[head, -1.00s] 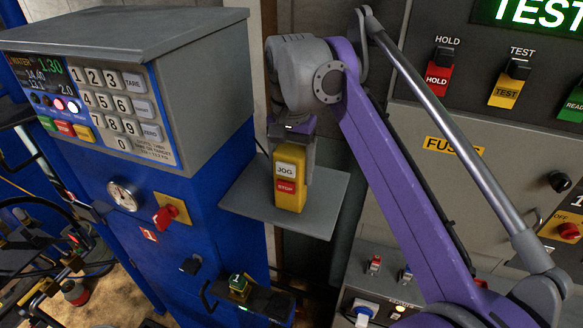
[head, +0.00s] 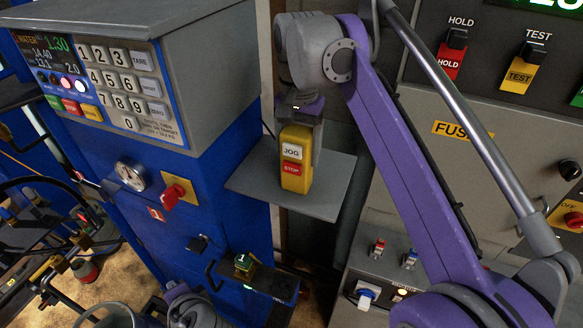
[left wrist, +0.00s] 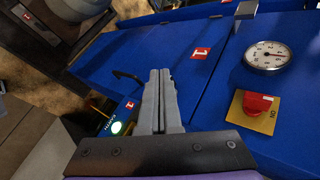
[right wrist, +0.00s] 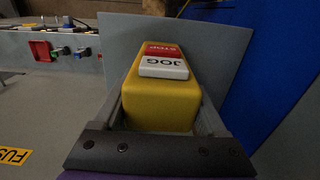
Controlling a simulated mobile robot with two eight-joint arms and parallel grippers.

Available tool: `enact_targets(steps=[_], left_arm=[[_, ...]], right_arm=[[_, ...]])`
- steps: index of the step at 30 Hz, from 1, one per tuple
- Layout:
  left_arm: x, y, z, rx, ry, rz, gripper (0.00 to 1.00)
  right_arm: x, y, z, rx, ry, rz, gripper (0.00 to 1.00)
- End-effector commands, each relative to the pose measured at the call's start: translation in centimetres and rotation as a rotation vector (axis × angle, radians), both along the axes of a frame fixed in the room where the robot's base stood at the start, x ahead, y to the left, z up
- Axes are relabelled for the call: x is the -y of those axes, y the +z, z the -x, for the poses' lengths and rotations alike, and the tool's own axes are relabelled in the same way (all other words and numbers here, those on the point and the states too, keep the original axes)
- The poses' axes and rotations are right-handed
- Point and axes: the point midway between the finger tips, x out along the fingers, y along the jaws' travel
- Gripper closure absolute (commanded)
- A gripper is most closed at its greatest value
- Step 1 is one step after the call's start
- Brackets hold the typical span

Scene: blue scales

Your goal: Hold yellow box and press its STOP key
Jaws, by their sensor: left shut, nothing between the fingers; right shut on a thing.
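The yellow box (head: 297,183) is upright in front of the blue machine's grey shelf, with a white JOG key (head: 292,152) above a red STOP key (head: 292,168). My right gripper (head: 301,135) is shut on its upper part from above. The right wrist view shows the yellow box (right wrist: 155,102) between both fingers, its keys uncovered. I cannot tell whether its lower end touches the shelf. My left gripper (left wrist: 160,78) is shut and empty in the left wrist view, pointing toward the blue machine front. It is away from the box.
The grey shelf (head: 326,195) juts out beside the blue machine (head: 225,185). A red knob (head: 172,194) and a round dial (head: 130,175) are on its front. A small bracket with a green-topped button (head: 244,262) sticks out below the shelf. A grey panel (head: 420,170) stands on the right.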

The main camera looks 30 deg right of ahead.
Motion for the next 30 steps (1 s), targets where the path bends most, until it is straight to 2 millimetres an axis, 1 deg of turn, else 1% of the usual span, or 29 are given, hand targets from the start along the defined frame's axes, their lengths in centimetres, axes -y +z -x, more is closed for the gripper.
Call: enact_targets(steps=[1, 5, 6, 9, 12, 15, 18, 21, 30], left_arm=[[2.2, 1.4, -0.2, 0.038, -0.086, -0.074, 1.0], [7.2, 5.2, -0.4, 0.163, -0.274, -0.27, 1.0], [8.7, 6.4, -0.2, 0.204, -0.323, -0.323, 1.0], [12.3, 9.2, 0.7, 0.306, -0.425, -0.44, 1.0], [15.2, 11.6, 1.8, 0.396, -0.495, -0.529, 1.0], [17.3, 13.4, 2.9, 0.466, -0.541, -0.591, 1.0], [18.5, 14.6, 3.7, 0.512, -0.566, -0.629, 1.0], [19.2, 15.2, 4.1, 0.534, -0.577, -0.646, 1.0], [19.3, 15.3, 4.1, 0.54, -0.578, -0.652, 1.0]], right_arm=[[0.0, 0.0, 0.0, 0.0, 0.0, 0.0, 1.0], [0.0, 0.0, 0.0, 0.0, 0.0, 0.0, 1.0], [0.0, 0.0, 0.0, 0.0, 0.0, 0.0, 1.0], [0.0, 0.0, 0.0, 0.0, 0.0, 0.0, 1.0], [0.0, 0.0, 0.0, 0.0, 0.0, 0.0, 1.0], [0.0, 0.0, 0.0, 0.0, 0.0, 0.0, 1.0], [0.0, 0.0, 0.0, 0.0, 0.0, 0.0, 1.0], [0.0, 0.0, 0.0, 0.0, 0.0, 0.0, 1.0], [0.0, 0.0, 0.0, 0.0, 0.0, 0.0, 1.0]])
